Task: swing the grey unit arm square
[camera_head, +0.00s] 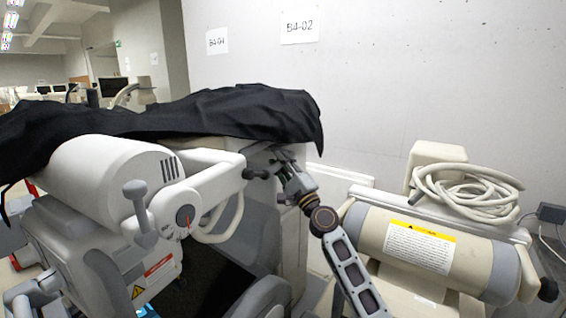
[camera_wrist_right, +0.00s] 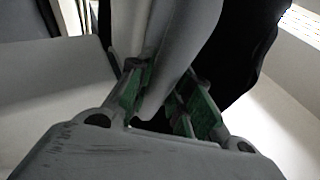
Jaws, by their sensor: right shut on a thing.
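The grey unit (camera_head: 110,178) stands at the left, with a large light cylinder and a dial. Its grey arm (camera_head: 212,181) reaches right from the dial to a dark knob. My right gripper (camera_head: 283,170) is at the right end of this arm, just beyond the knob. In the right wrist view my right gripper (camera_wrist_right: 160,92) has its green-padded fingers shut on a pale grey tapered piece (camera_wrist_right: 165,40). It looks like part of the unit arm, but which part I cannot tell.
A black cover (camera_head: 215,113) drapes over the cart behind the arm, its edge hanging near my right gripper. A beige cylinder unit (camera_head: 375,235) with a coiled hose (camera_head: 465,190) stands at the right.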

